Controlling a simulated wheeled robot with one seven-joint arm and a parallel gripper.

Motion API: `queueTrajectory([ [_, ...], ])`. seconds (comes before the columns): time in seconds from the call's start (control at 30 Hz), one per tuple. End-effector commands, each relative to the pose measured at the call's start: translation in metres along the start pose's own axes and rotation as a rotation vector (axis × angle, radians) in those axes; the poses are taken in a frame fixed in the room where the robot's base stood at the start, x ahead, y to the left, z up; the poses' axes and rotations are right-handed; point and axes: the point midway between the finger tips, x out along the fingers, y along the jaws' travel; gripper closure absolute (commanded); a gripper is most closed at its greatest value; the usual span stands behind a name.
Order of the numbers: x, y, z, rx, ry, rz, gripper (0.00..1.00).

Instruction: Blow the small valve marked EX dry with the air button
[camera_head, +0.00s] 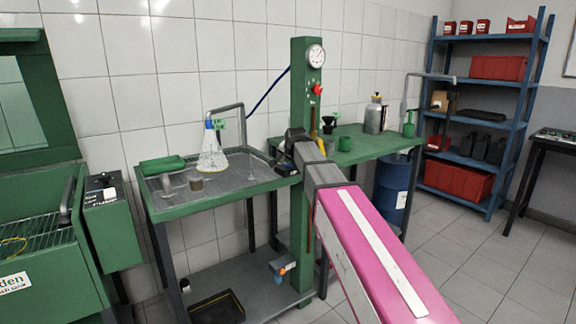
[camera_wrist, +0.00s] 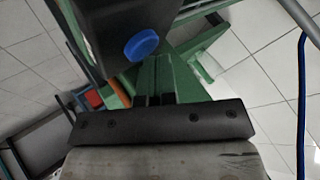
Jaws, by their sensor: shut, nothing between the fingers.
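My gripper (camera_head: 291,141) is by the green post at the right end of the green wash tray (camera_head: 240,187). In the wrist view my gripper (camera_wrist: 154,88) shows shut, its dark fingers together and empty. A round blue button (camera_wrist: 141,44) on a dark box is just beyond and left of the fingertips; I cannot tell whether they touch it. In the head view a grey bent pipe (camera_head: 236,107) rises over the tray. A pale, see-through cone (camera_head: 211,158) spreads below its blue tip, beside a small green tag.
The green post (camera_head: 301,85) carries a gauge and a red knob. Small metal parts (camera_head: 196,183) stand in the tray. A green bench (camera_head: 375,145) with a metal can (camera_head: 376,117) is right of the post. A blue drum stands below it.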

Motion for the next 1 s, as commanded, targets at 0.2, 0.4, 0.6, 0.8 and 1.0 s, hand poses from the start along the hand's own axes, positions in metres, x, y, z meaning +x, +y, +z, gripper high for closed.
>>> queueTrajectory([
  [0.2,0.001,0.001,0.001,0.000,-0.001,0.001,1.00],
  [0.4,0.001,0.001,0.001,0.000,-0.001,0.001,1.00],
  [0.6,-0.002,-0.002,-0.002,0.000,-0.001,0.001,1.00],
  [0.8,-0.010,-0.007,-0.007,0.000,-0.001,0.001,1.00],
  [1.0,-0.013,-0.009,-0.009,0.000,-0.001,0.001,1.00],
])
